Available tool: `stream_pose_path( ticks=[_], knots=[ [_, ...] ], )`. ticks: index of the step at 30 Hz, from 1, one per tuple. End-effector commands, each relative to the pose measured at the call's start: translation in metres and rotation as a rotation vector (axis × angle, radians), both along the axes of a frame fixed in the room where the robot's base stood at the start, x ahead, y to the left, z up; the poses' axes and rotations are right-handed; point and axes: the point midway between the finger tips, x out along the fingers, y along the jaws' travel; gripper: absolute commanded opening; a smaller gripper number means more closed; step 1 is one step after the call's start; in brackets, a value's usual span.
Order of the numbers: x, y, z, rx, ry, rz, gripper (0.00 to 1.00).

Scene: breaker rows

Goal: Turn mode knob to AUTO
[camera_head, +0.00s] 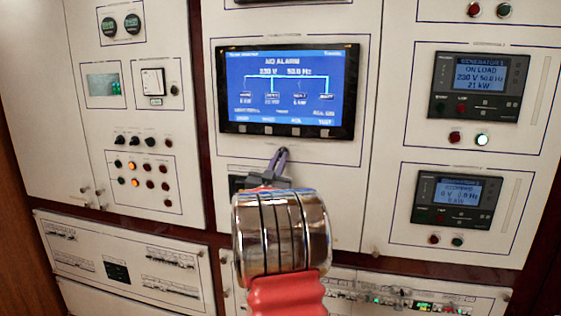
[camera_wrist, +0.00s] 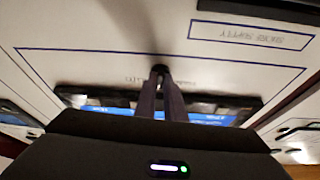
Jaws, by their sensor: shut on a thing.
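The mode knob (camera_wrist: 160,70) is a small dark knob on the white centre panel, just below the large blue screen. In the wrist view only a bit of it shows between my fingertips; its pointer and position marks cannot be read. In the head view my fingers hide it. My gripper (camera_head: 281,153) reaches up to the panel below the screen with its two dark fingers close together. In the wrist view my gripper (camera_wrist: 162,75) is shut on the knob, with the tips at the panel face.
The large screen (camera_head: 289,90) reads "NO ALARM" and stands just above my fingers. Two generator displays (camera_head: 478,85) (camera_head: 455,200) are on the right panel. Small knobs and lamps (camera_head: 143,140) are on the left panel. Breaker rows (camera_head: 120,265) run below.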

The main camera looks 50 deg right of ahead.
Motion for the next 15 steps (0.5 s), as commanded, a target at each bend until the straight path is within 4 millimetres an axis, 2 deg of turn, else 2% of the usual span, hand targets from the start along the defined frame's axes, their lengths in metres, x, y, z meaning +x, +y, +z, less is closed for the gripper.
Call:
stream_pose_path(
  ticks=[15],
  knots=[
    [0.0042, 0.0019, 0.0011, 0.169, -0.392, -0.001, 0.0]
  ],
)
